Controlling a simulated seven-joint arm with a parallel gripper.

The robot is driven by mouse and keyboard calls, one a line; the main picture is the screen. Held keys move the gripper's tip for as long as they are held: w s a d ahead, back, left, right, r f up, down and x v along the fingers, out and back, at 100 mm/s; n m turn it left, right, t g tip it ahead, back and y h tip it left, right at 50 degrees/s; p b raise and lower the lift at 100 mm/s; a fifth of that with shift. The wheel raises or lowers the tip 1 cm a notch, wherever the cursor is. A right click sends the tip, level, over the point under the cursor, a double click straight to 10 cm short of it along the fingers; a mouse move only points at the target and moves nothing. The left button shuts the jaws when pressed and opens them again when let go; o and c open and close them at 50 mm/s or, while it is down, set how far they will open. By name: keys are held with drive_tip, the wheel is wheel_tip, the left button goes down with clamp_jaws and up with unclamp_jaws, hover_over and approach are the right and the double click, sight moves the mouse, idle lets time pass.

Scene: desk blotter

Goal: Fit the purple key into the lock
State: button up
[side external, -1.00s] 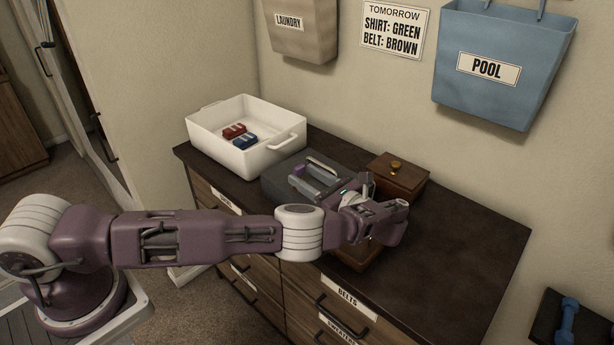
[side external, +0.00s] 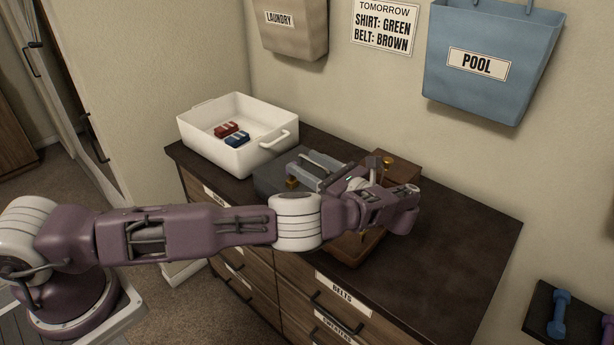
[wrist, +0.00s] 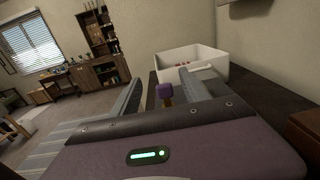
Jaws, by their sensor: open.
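The purple key's head (wrist: 165,91) shows in the wrist view with a brass part below it. It stands between or just beyond the two grey fingers of my gripper (wrist: 161,80), with gaps on both sides. My gripper is open. In the side external view my gripper (side external: 303,166) is over a dark grey box (side external: 268,174). The purple head is hidden there. A small brass piece (side external: 291,183) shows beside the fingers; I cannot tell whether it belongs to the key or the lock.
A wooden box (side external: 400,165) with a brass piece on top (side external: 388,163) is close behind my gripper. The dresser top (side external: 450,225) is clear at right.

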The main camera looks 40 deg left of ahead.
wheel_tip(320, 180, up, 3)
drive_tip(key=shift+f, duration=0.2)
idle(0.4)
drive_tip(key=s+a+r+n+g+h, duration=0.3)
drive_tip(key=s+a+r+n+h, duration=0.5)
drive_tip(key=s+r+n+h, duration=0.35)
drive_tip(key=s+d+r+n+t+h, duration=0.2)
drive_tip(key=s+d+n+t+h, duration=0.1)
drive_tip(key=s, duration=0.8)
drive_tip(key=s+d+r+n+t+h, duration=0.2)
drive_tip(key=s+d, duration=0.5)
drive_tip(key=s, duration=0.5)
drive_tip(key=n+t+h, duration=0.1)
drive_tip(key=n+t, duration=0.1)
drive_tip(key=t, duration=0.1)
drive_tip(key=shift+d+r, duration=0.15)
